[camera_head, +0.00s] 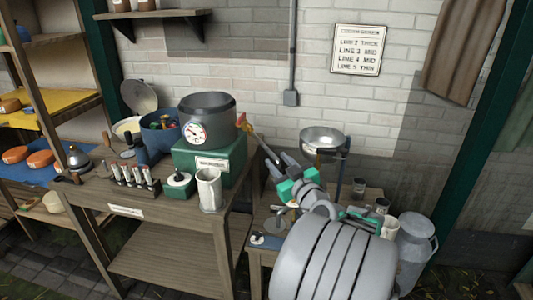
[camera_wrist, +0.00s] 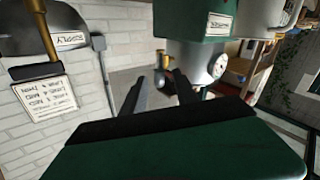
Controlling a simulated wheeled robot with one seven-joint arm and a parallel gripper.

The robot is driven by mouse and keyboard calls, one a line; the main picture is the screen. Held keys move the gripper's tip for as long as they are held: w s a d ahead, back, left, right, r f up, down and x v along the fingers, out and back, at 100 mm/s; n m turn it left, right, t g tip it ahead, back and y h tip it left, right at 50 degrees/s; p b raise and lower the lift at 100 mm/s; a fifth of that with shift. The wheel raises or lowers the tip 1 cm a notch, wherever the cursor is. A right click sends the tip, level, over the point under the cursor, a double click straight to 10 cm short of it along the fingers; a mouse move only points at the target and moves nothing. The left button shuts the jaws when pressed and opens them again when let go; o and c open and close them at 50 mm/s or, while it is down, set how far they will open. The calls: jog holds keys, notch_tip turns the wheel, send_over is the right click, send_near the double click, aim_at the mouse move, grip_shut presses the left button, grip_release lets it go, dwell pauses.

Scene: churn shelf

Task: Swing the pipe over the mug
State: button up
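A brass pipe with a reddish end (camera_head: 241,121) sticks out from the right side of a dark grey pot with a dial (camera_head: 206,115). The pot stands on a green box (camera_head: 210,160). The pale grey mug (camera_head: 209,189) stands upright on the bench in front of the box; the pipe is not over it. My gripper (camera_head: 254,139) reaches up to the pipe from the lower right. In the wrist view, the gripper's dark fingers (camera_wrist: 158,84) are apart, with the pipe (camera_wrist: 161,74) just beyond or between their tips. I cannot tell whether they touch it.
A rack of small cylinders (camera_head: 133,178) and a small green-based item (camera_head: 179,184) stand left of the mug. A blue pot (camera_head: 160,130) is behind. A metal bowl on a stand (camera_head: 321,141) is right of my gripper. A milk can (camera_head: 414,245) stands at the lower right.

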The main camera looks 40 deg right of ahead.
aim_at(270, 153)
jog(key=p+x, duration=0.1)
jog(key=x, duration=0.4)
jog(key=shift+w+d, duration=0.15)
jog(key=shift+w, duration=0.2)
grip_shut()
dwell(1.0)
